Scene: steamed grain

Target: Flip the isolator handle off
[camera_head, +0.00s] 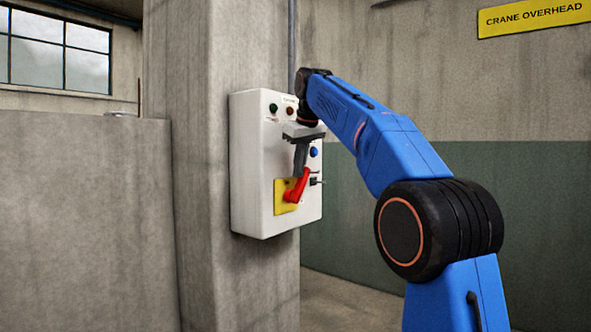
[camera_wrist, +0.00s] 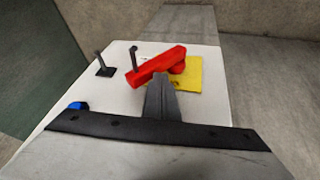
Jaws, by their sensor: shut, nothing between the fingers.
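The red isolator handle (camera_head: 297,187) sits on a yellow plate (camera_head: 279,196) low on the front of a white control box (camera_head: 251,172). The handle slants up and to the right from its pivot in the head view. In the wrist view the red handle (camera_wrist: 157,65) lies across the box, with the yellow plate (camera_wrist: 193,80) behind its pivot end. My gripper (camera_head: 299,174) is shut and empty, its fingertips pointing down at the handle. In the wrist view the fingertips (camera_wrist: 161,76) are right beside the handle; I cannot tell whether they touch it.
The box is mounted on a concrete pillar (camera_head: 205,282). A green button (camera_head: 273,107) and a blue button (camera_head: 313,152) are on its face. Dark pegs (camera_wrist: 104,69) stick out near the handle's free end. A yellow crane sign (camera_head: 533,17) hangs on the back wall.

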